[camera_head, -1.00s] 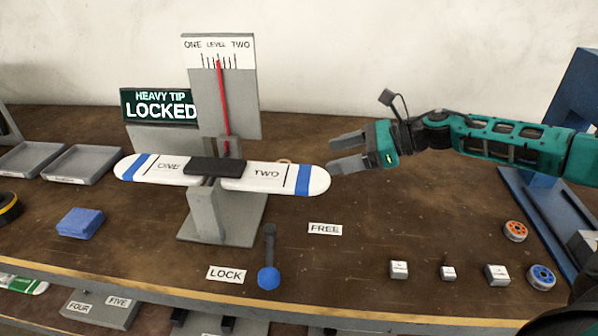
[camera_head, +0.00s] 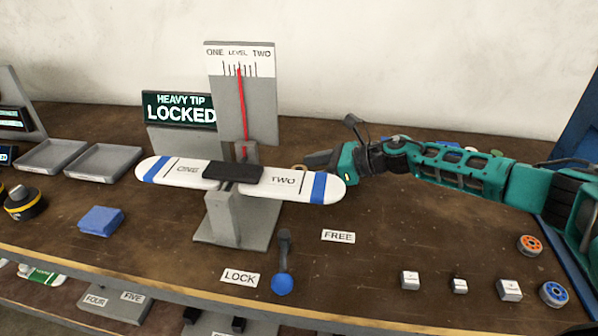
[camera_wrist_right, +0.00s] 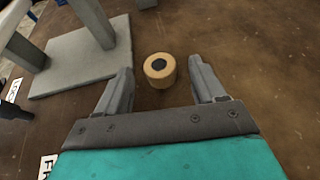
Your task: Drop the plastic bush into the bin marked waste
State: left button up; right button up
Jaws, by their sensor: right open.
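A tan, short cylinder with a dark round centre (camera_wrist_right: 160,70), which looks like the plastic bush, stands on the bench in the right wrist view. In the head view only a tan edge of it (camera_head: 291,164) shows behind the white beam. My right gripper (camera_head: 318,160) is behind the beam's right end. In the right wrist view my right gripper (camera_wrist_right: 162,82) is open, with the tan piece just beyond and between its fingertips, not gripped. No bin with a readable waste mark shows. My left gripper is not in view.
A balance stand (camera_head: 240,225) with a white beam (camera_head: 270,185) stands close to my right gripper. Two grey trays (camera_head: 103,162) lie at the left, their labels unreadable. A blue block (camera_head: 100,220), a blue-knobbed lever (camera_head: 282,284) and small weights (camera_head: 410,281) are nearer the front edge.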

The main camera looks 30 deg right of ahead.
jog(key=shift+x, duration=0.8)
jog(key=shift+c, duration=0.4)
jog(key=c, duration=1.1)
